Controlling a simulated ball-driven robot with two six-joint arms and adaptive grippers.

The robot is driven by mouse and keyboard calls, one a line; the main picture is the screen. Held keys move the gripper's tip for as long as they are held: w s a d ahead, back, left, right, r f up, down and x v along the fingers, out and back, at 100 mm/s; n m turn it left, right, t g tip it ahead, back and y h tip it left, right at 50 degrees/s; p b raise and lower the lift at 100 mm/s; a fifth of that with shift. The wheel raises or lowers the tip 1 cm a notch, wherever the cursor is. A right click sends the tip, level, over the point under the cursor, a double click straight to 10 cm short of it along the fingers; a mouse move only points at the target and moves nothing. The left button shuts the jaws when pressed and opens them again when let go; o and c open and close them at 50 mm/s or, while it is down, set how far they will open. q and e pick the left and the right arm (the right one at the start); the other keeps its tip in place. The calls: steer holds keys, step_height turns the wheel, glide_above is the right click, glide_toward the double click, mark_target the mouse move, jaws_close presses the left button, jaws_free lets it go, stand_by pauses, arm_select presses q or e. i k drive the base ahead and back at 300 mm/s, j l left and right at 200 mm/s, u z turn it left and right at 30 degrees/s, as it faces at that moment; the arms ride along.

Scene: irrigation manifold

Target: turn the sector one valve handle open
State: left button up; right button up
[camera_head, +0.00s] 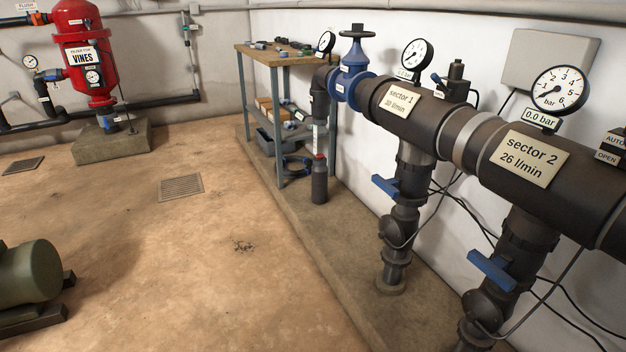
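The sector 1 valve handle (385,186) is a blue lever on the dark vertical pipe (410,165) that drops from the manifold. It sticks out to the left of that pipe, crosswise to it. Above it the black manifold pipe carries a label (396,101) reading "sector 1, 30 l/min". A round gauge (417,56) stands over it with its small display at the base. A similar blue sector 2 handle (492,271) sits lower right, below the "sector 2, 26 l/min" label (529,158). Neither of my grippers shows in the head view.
A blue wheel valve (354,68) sits at the manifold's far end. A workbench (277,58) with tools stands behind, and a dark bottle (319,180) stands on the concrete plinth (335,240). A green motor (28,275) is at lower left. The middle floor is clear.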

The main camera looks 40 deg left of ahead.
mark_target(390, 186)
steer(key=u, duration=0.95)
steer(key=j+z, duration=0.1)
steer(key=z, duration=0.25)
steer(key=i+j+z, duration=0.15)
steer(key=j, duration=0.2)
steer(key=i+j+z, duration=0.2)
steer(key=j, duration=0.15)
steer(key=j+z, duration=0.15)
steer(key=j, duration=0.2)
steer(key=i+j+z, duration=0.2)
steer(key=j, duration=0.15)
steer(key=k, duration=0.05)
